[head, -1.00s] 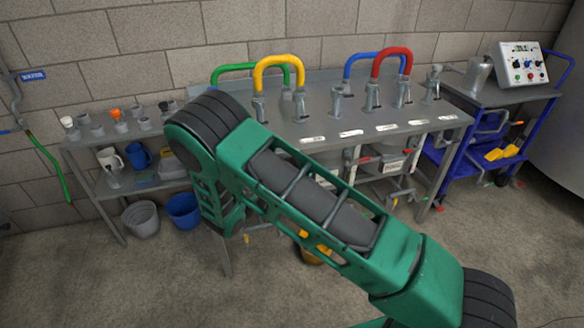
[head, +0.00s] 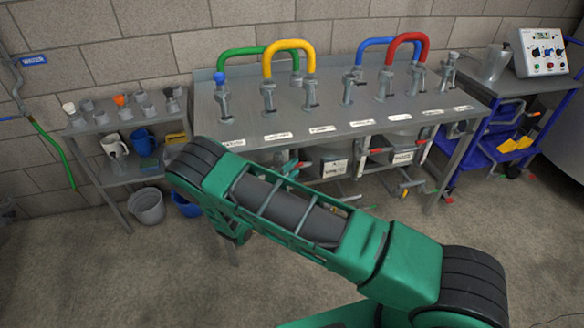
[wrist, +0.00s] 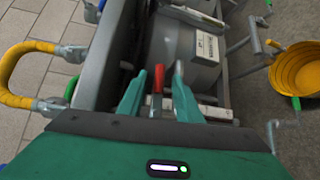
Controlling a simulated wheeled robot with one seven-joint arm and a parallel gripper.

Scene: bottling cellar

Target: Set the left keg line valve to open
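In the wrist view, a red valve handle (wrist: 158,79) stands between the two green fingers of my gripper (wrist: 158,88). The fingers are apart; I cannot tell whether either touches the handle. A grey keg (wrist: 180,45) with a white label lies just beyond, under the bench. In the head view, two labelled grey kegs show under the bench, the left one (head: 325,167) and the right one (head: 396,150), with red handles near them. The left valve's exact setting cannot be read.
The steel bench (head: 240,138) carries taps joined by coloured hoses, including a yellow one (head: 289,44). A yellow bucket (wrist: 298,70) stands on the floor at right in the wrist view. A shelf with cups (head: 135,172) is left; a blue cart (head: 480,150) is right.

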